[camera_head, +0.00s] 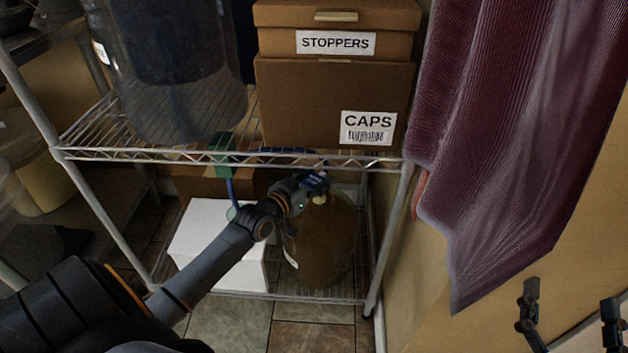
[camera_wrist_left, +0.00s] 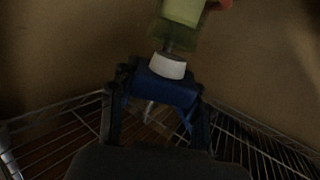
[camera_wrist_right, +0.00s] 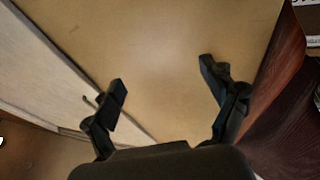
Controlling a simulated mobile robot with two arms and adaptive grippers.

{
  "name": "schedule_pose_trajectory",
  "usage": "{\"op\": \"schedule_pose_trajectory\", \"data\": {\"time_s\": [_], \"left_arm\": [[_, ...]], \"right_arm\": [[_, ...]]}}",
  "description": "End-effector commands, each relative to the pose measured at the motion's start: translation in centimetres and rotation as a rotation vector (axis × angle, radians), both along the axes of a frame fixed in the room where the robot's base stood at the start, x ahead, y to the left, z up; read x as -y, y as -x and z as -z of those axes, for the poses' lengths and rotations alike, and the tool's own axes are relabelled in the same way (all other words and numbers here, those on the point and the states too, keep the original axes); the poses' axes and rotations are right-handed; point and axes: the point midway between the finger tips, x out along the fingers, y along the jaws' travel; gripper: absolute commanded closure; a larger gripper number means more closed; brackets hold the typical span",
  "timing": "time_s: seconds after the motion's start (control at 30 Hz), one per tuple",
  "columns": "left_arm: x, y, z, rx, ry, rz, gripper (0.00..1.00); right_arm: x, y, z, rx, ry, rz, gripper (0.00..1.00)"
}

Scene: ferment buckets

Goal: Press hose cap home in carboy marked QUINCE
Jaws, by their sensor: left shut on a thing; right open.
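A brown-filled carboy (camera_head: 325,240) stands on the lower wire shelf, with a pale label (camera_head: 290,254) on its left side; I cannot read it. My left gripper (camera_head: 314,183) reaches under the upper shelf to the carboy's top. It is shut on a blue block, which I take for the hose cap (camera_wrist_left: 172,90). A white tapered piece (camera_wrist_left: 168,66) adjoins the block in the left wrist view. Whether the cap is seated in the neck is hidden. My right gripper (camera_head: 570,310) is open and empty; it also shows in the right wrist view (camera_wrist_right: 163,78).
A white box (camera_head: 195,245) stands left of the carboy. Brown boxes marked STOPPERS (camera_head: 280,42) and CAPS (camera_head: 300,95) and a large clear vessel (camera_head: 165,75) stand on the upper shelf (camera_head: 330,160). A dark red cloth (camera_head: 500,120) hangs right, near the wall.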

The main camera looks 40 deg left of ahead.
Motion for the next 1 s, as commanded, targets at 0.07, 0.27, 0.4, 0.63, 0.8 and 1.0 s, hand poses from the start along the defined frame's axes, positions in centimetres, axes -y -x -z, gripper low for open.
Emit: {"op": "schedule_pose_trajectory", "data": {"time_s": [0.07,0.27,0.4,0.63,0.8,1.0], "left_arm": [[0.0,-0.3,0.0,0.002,0.000,0.000,0.89],[0.0,-0.8,0.0,0.001,0.000,0.000,0.89],[0.0,-1.2,0.0,0.002,0.000,0.000,0.89],[0.0,-1.4,0.0,0.002,0.000,0.000,0.89],[0.0,-1.3,0.0,0.002,0.000,0.000,0.89],[0.0,-1.4,0.0,0.002,0.000,0.000,0.89]], "right_arm": [[0.0,0.0,-0.2,0.012,-0.004,-0.001,0.16],[-0.1,0.1,-0.9,0.049,-0.012,-0.004,0.16],[-0.1,0.3,-1.3,0.072,-0.019,-0.005,0.16],[-0.2,0.4,-1.6,0.088,-0.024,-0.008,0.16],[-0.2,0.4,-1.6,0.085,-0.024,-0.008,0.16],[-0.2,0.4,-1.4,0.080,-0.023,-0.007,0.16]]}}
